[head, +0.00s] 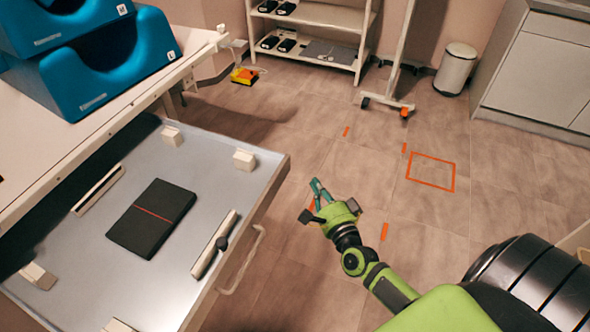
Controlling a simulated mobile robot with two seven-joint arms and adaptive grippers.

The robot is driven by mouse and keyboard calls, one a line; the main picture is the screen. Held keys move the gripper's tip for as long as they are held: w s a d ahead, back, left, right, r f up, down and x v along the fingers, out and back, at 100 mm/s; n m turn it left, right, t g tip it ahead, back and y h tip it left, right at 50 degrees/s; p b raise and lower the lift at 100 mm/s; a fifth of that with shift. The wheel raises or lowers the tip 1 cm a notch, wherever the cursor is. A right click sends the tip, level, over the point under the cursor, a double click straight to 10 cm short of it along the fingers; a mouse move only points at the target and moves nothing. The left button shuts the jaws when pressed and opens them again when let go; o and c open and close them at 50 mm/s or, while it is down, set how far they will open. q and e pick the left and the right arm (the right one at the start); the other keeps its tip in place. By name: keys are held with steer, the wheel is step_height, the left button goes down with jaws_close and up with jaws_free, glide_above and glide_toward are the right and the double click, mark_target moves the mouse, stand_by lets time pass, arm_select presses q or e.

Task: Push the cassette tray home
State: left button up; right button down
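The cassette tray (200,150) is a shallow grey tray drawn out from under the white table at the left. A dark flat cassette (151,218) with a red line lies in its middle. The tray's bar handle (243,262) is on its right-hand front edge. My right gripper (316,196) is to the right of the tray, over the floor and apart from the handle. It seems to hold nothing, but how far its fingers are parted is unclear. My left gripper is out of view.
Pale blocks and a clamp bar (213,245) stand in the tray. Blue padded supports (100,62) are on the table (35,120). A shelf rack (312,40), a wheeled stand (390,101), a bin (456,68) and a cabinet (540,70) stand farther back. The marked floor between is open.

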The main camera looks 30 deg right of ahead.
steer(key=w+a, duration=0.1)
steer(key=w, duration=0.6)
steer(key=shift+w+a+p, duration=0.3)
steer(key=shift+w+a, duration=0.05)
steer(key=shift+a, duration=0.05)
